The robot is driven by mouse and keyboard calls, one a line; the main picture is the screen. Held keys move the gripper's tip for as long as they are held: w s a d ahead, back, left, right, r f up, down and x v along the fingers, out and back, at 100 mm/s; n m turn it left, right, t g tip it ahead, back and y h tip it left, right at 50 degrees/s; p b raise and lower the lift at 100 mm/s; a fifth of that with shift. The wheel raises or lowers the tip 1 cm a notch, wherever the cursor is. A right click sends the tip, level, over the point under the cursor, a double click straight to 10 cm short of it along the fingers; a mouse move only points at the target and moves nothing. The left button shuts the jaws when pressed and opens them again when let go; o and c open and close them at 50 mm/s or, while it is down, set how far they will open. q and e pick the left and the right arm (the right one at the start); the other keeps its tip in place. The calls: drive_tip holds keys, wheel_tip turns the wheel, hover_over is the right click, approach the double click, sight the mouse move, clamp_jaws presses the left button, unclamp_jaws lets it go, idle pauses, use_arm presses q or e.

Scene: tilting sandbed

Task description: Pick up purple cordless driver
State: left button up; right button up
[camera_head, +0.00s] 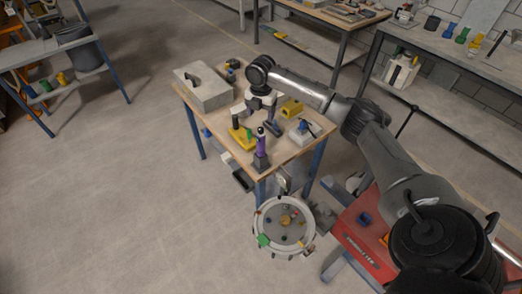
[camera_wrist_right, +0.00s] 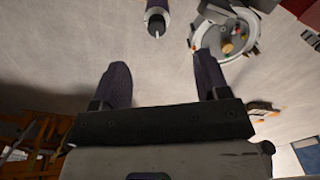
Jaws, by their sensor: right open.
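The purple cordless driver (camera_head: 262,144) stands upright near the front corner of the wooden table, on a dark base. In the right wrist view a dark purple and black tool end with a thin tip (camera_wrist_right: 155,18), which looks like the driver, shows at the top, beyond the fingers. My right gripper (camera_head: 262,108) is over the table, behind the driver in the head view. Its two fingers are spread wide with nothing between them (camera_wrist_right: 163,78). It is apart from the driver. My left gripper is not in view.
The table (camera_head: 222,122) also holds a grey case (camera_head: 205,92), a yellow item with a black top (camera_head: 240,133), a yellow block (camera_head: 291,108) and a white-grey box (camera_head: 301,136). A round tray (camera_head: 262,212) with small items stands before it. Open floor lies left.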

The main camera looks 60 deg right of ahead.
sight(261, 128)
wheel_tip(261, 128, down, 4)
drive_tip(key=shift+a+f, duration=0.1)
drive_tip(key=shift+f, duration=0.95)
drive_tip(key=f, duration=0.3)
drive_tip(key=shift+w+d+f, duration=0.15)
drive_tip(key=shift+d, duration=0.05)
drive_tip(key=shift+f, duration=0.7)
drive_tip(key=shift+c, duration=0.4)
drive_tip(key=c, duration=0.9)
drive_tip(key=shift+r, duration=0.1)
drive_tip(key=shift+c, duration=0.4)
